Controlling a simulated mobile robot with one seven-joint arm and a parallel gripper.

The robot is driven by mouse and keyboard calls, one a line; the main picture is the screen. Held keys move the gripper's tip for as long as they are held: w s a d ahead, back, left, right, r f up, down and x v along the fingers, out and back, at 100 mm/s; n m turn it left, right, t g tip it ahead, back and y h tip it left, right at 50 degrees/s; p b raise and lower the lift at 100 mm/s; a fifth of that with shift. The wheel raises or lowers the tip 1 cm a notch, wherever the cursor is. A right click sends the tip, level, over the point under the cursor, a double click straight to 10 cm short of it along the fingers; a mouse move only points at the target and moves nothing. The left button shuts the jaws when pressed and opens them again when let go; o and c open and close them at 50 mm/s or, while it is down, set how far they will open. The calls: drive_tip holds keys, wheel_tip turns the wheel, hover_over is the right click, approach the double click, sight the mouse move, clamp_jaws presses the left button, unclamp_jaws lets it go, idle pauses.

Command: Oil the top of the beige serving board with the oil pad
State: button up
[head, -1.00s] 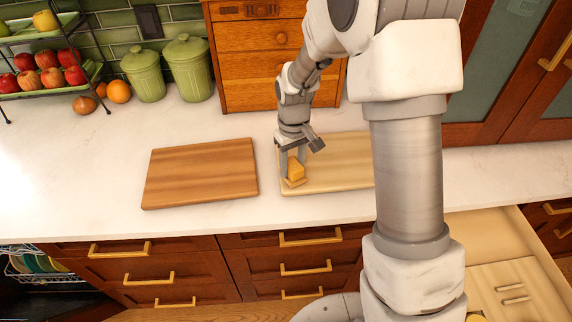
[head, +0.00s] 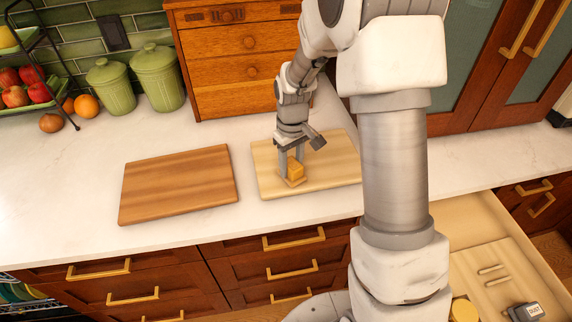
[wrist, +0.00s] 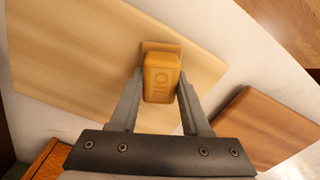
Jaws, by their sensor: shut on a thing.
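The beige serving board (head: 325,165) lies flat on the white counter, its right end partly hidden behind my arm in the head view. My gripper (head: 291,170) is shut on the oil pad (head: 296,170), a yellow-orange block with a flat tan base. The pad is over the left part of the board, low at its surface; I cannot tell for sure whether they touch.
A darker brown board (head: 180,184) lies to the left, with a strip of counter between. Green canisters (head: 157,77), fruit (head: 87,105) and a wooden drawer cabinet (head: 235,65) stand at the back. An open drawer (head: 500,250) at lower right holds several items, including one labelled DUST (head: 525,312).

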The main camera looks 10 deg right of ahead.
drive_tip(key=shift+d+f, duration=0.1)
drive_tip(key=shift+d, duration=1.85)
drive_tip(key=shift+w+d+r, duration=0.1)
drive_tip(key=shift+d, duration=1.3)
drive_tip(key=shift+w+d+r, duration=0.1)
drive_tip(key=shift+d, duration=1.25)
drive_tip(key=shift+d+f, duration=0.2)
drive_tip(key=shift+d, duration=4.75)
drive_tip(key=shift+w+r+p, duration=0.2)
drive_tip(key=shift+w+p, duration=0.2)
drive_tip(key=shift+w, duration=0.7)
drive_tip(key=shift+a+f+b, duration=0.2)
drive_tip(key=shift+a+b, duration=0.35)
drive_tip(key=shift+a, duration=3.15)
drive_tip(key=shift+s+a+r, duration=0.1)
drive_tip(key=shift+a, duration=1.45)
drive_tip(key=shift+a+r, duration=0.1)
drive_tip(key=shift+a, duration=1.45)
drive_tip(key=shift+s+a+f+b, duration=0.1)
drive_tip(key=shift+a+b, duration=0.15)
drive_tip(key=shift+a, duration=1.5)
drive_tip(key=shift+s+a+f+b, duration=0.1)
drive_tip(key=shift+a+b, duration=0.15)
drive_tip(key=shift+a, duration=1.45)
drive_tip(key=shift+a+r, duration=0.1)
drive_tip(key=shift+a, duration=1.65)
